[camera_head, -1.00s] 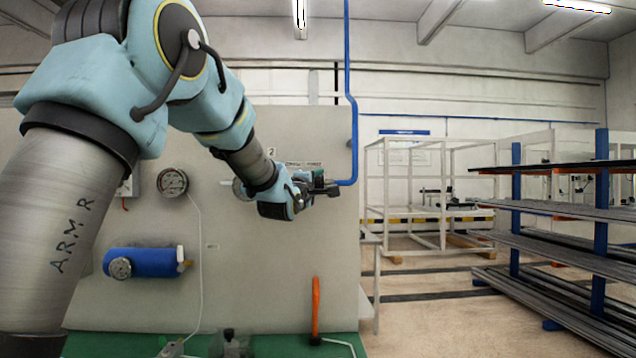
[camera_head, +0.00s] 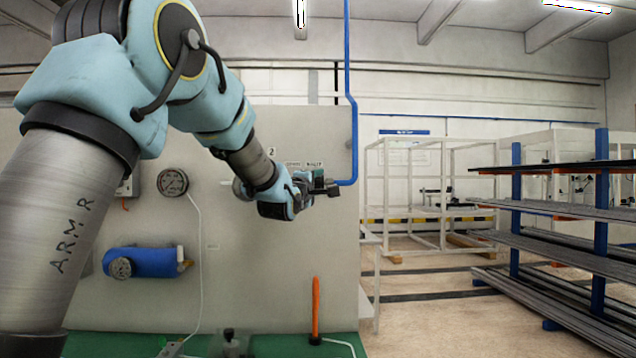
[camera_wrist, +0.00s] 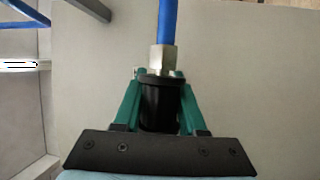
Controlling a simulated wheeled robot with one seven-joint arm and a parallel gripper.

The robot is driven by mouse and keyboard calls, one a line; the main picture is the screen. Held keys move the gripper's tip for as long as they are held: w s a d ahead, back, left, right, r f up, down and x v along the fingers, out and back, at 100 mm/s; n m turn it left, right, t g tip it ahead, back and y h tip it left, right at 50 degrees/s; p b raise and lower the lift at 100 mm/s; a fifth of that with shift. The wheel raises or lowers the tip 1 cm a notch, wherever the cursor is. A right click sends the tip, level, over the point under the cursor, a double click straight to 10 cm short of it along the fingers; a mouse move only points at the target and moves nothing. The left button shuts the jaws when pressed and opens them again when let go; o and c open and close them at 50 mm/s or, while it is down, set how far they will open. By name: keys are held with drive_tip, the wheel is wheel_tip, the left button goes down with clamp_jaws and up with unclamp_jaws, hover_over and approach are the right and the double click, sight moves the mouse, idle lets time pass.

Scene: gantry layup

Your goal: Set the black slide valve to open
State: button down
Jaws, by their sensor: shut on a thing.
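The black slide valve (camera_wrist: 160,105) shows in the wrist view as a dark cylinder below a metal hex fitting (camera_wrist: 162,58) and a blue hose. My gripper (camera_wrist: 160,85) has its green fingers on both sides of the black body and is shut on it. In the head view my gripper (camera_head: 321,184) is at the right part of the grey panel, where the blue line bends in. There the valve is mostly hidden by my gripper. Its slide position cannot be told.
The grey panel (camera_head: 255,270) carries a gauge (camera_head: 172,183) and a blue cylinder (camera_head: 142,262). A blue pipe (camera_head: 352,120) runs down beside my gripper. An orange-handled tool (camera_head: 315,300) stands low at the green bench surface. Racks with long stock (camera_head: 560,240) are at the right.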

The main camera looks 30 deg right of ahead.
drive_tip(key=shift+w+a+f+b, duration=0.1)
drive_tip(key=shift+w+a+b, duration=0.3)
drive_tip(key=shift+a, duration=0.4)
drive_tip(key=shift+w+a+b, duration=0.35)
drive_tip(key=shift+w+a, duration=0.05)
drive_tip(key=shift+a, duration=0.35)
drive_tip(key=shift+c, duration=2.3)
unclamp_jaws()
drive_tip(key=shift+a, duration=0.1)
drive_tip(key=b+v, duration=0.3)
drive_tip(key=v, duration=0.7)
drive_tip(key=shift+s+a+b, duration=0.25)
drive_tip(key=shift+s+b, duration=0.05)
drive_tip(key=shift+b, duration=0.05)
